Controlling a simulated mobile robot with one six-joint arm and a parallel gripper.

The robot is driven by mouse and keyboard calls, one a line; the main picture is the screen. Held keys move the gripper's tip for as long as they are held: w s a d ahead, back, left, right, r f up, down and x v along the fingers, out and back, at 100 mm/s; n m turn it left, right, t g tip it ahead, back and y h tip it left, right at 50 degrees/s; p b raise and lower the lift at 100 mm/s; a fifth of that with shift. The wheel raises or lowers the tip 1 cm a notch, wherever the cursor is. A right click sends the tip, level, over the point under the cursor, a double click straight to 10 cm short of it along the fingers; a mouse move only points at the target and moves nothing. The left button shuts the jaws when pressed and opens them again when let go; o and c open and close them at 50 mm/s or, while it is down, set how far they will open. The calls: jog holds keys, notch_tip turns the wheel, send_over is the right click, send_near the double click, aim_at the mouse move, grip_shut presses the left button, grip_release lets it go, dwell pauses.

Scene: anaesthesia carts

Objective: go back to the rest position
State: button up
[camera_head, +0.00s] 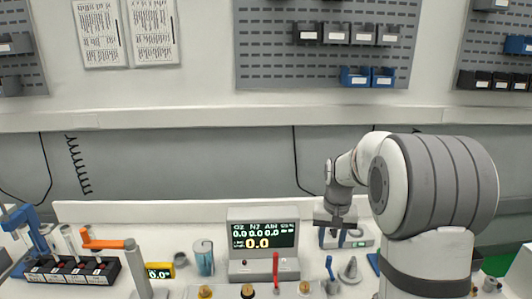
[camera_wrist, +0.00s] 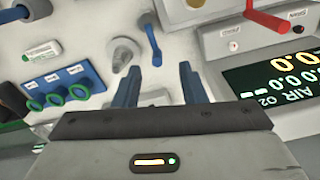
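My gripper (camera_head: 335,238) hangs from my arm at the right of centre in the head view, pointing down over the worktop beside the monitor. In the wrist view its two blue fingers (camera_wrist: 160,84) stand well apart. No held object shows between them; only the pale worktop and a whitish shape below are visible there. A white box partly hidden behind the gripper shows in the head view.
The monitor (camera_head: 262,236) stands left of the gripper. A red lever (camera_head: 276,266), a blue lever (camera_head: 331,268) and a grey cone (camera_head: 350,270) stand close by. A blue holder with green rings (camera_wrist: 60,88) shows in the wrist view.

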jog(key=s+a+r+n+t, duration=0.1)
jog(key=s+a+r, duration=0.1)
jog(key=s, duration=1)
jog(key=s+a+r+n+t, duration=0.1)
jog(key=s+a+r, duration=0.2)
jog(key=s, duration=1)
jog(key=shift+s+a+r+n+t, duration=0.15)
jog(key=shift+a+n+t, duration=0.15)
jog(key=shift+a, duration=0.35)
